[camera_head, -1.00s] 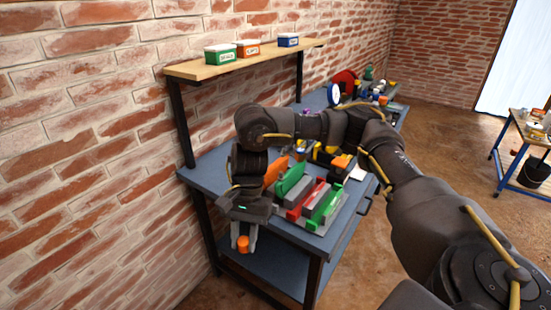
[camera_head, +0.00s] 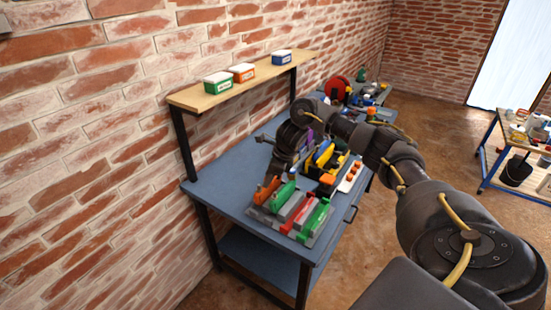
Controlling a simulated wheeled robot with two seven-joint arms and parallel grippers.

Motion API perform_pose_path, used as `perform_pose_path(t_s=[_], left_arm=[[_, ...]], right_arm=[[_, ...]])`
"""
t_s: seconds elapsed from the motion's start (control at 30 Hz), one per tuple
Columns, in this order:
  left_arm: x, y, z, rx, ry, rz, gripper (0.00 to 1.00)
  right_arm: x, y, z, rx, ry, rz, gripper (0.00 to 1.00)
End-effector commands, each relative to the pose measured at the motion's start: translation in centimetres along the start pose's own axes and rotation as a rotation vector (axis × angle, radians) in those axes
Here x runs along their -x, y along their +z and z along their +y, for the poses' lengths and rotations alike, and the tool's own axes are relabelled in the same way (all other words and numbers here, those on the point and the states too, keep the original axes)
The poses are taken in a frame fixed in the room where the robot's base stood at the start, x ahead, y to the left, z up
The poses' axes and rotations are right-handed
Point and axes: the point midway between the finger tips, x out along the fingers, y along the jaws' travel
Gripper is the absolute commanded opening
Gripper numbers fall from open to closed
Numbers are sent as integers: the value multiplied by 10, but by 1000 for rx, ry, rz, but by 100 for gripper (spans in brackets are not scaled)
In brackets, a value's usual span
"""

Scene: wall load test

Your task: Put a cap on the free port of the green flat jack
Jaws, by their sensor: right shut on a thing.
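My right gripper (camera_head: 274,176) hangs over the left end of the jack rack on the workbench, its fingers pointing down and hard to make out. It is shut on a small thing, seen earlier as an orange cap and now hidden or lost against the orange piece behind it. A green flat piece (camera_head: 284,195) stands in the rack close to the gripper. A second green piece (camera_head: 314,220) stands at the rack's right end. I cannot tell which is the green flat jack, and no port can be made out. My left gripper is out of view.
The rack also holds an orange piece (camera_head: 267,188) and a red one (camera_head: 297,212). Yellow and dark tools (camera_head: 325,155) crowd the bench behind it. The bench's left part (camera_head: 225,180) is clear. A wooden shelf (camera_head: 240,80) with several boxes overhangs the back.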

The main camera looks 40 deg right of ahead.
Motion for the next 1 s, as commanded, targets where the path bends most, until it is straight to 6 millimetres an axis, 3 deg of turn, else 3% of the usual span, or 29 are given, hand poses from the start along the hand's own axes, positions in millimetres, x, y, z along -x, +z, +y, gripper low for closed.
perform_pose_path(t_s=[0.03, 0.13, 0.37, 1.0], left_arm=[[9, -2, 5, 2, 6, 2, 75], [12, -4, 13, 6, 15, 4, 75], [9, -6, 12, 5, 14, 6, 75], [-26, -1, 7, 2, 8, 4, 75]], right_arm=[[8, -5, -9, -47, -18, 2, 7], [10, -12, -18, -101, -41, -1, 7], [8, -15, -22, -118, -50, -1, 7], [-37, -34, -21, -115, -48, -2, 7]])
